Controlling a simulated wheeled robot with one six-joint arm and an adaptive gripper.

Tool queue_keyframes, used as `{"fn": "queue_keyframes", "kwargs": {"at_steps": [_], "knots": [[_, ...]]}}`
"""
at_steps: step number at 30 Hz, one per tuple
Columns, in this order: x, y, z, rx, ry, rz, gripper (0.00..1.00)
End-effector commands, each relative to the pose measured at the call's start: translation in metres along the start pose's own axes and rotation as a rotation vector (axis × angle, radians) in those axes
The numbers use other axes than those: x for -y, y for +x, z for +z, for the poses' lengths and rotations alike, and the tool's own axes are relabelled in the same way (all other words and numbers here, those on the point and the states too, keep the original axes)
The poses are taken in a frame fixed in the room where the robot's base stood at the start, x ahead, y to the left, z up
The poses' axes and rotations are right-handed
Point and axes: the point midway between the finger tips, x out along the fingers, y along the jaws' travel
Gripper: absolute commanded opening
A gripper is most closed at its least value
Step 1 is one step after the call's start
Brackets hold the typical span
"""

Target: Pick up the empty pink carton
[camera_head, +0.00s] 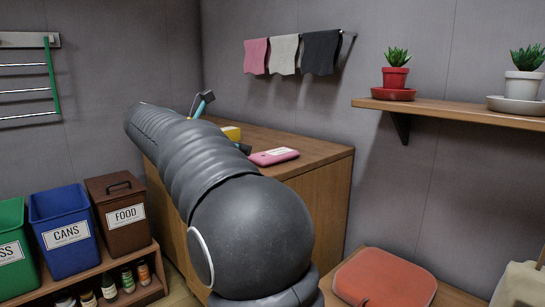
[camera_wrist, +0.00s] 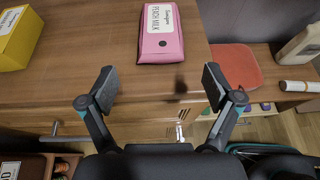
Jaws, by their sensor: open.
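The pink carton (camera_wrist: 161,33) lies on its side on the wooden cabinet top, with a white label reading "PEACH MILK" in the wrist view. In the head view the pink carton (camera_head: 273,156) lies near the right edge of the cabinet top. My gripper (camera_wrist: 159,80) is open and empty, its two fingers spread apart. In the wrist view it hovers around the cabinet's front edge, with the carton beyond the fingertips and between their lines. In the head view my arm hides much of the cabinet, and only a bit of the gripper shows.
A yellow box (camera_wrist: 18,38) stands left of the carton on the cabinet top (camera_wrist: 90,60). A red cushion (camera_wrist: 235,68) lies on a lower surface to the right. Labelled bins (camera_head: 67,225) stand at left. A wall shelf (camera_head: 450,106) with potted plants is at right.

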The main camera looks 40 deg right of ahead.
Motion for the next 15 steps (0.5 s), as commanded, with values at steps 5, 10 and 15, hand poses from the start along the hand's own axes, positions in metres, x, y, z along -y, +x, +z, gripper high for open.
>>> {"fn": "queue_keyframes", "kwargs": {"at_steps": [5, 10, 15], "knots": [[0.001, 0.036, -0.002, -0.001, 0.002, -0.004, 0.90], [0.001, 0.062, -0.001, -0.002, 0.004, -0.002, 0.90], [0.001, 0.073, -0.001, -0.002, 0.004, 0.000, 0.90]]}}
